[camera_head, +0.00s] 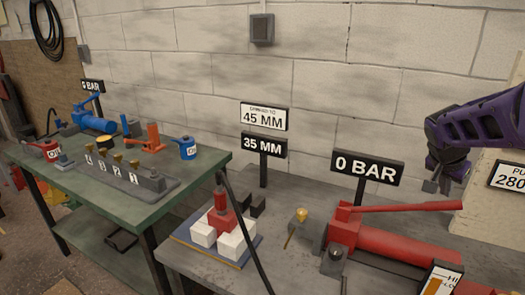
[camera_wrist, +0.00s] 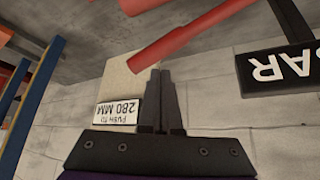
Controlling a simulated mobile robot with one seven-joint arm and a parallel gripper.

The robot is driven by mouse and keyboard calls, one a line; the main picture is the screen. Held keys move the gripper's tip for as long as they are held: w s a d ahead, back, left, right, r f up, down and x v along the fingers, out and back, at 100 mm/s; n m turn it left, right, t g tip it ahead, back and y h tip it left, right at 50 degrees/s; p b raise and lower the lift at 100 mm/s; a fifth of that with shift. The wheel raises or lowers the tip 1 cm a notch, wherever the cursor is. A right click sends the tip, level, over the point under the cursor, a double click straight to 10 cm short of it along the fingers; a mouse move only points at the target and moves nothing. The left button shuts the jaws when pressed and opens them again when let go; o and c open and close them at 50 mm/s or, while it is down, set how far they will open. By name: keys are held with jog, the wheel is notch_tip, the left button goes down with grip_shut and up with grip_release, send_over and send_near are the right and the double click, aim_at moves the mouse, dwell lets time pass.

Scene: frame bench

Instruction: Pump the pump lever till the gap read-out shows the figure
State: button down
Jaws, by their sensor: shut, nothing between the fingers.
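The red pump (camera_head: 390,245) lies on the grey bench, with its red pump lever (camera_head: 405,207) roughly level above the body. The lever (camera_wrist: 185,42) crosses the upper part of the wrist view. The gap read-out (camera_head: 264,147) shows 35 MM, under a white plate (camera_head: 263,117) reading 45 MM. My gripper (camera_head: 438,187) is shut and empty, just above the lever's right end in the head view. In the wrist view my fingertips (camera_wrist: 156,70) are close to the lever's end; I cannot tell whether they touch it.
A pressure sign (camera_head: 367,166) reading 0 BAR stands behind the pump. A red spreader (camera_head: 222,212) stands among white blocks, with a black hose beside it. A brass-coloured valve handle (camera_head: 300,215) is left of the pump. A green bench (camera_head: 75,190) with other tools is at left.

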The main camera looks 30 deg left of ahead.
jog(key=shift+f, duration=0.15)
notch_tip(320, 180, down, 10)
jog(key=shift+w+f, duration=0.1)
jog(key=shift+f, duration=0.05)
notch_tip(320, 180, up, 8)
jog(key=p, duration=0.4)
dwell(0.7)
dwell(0.9)
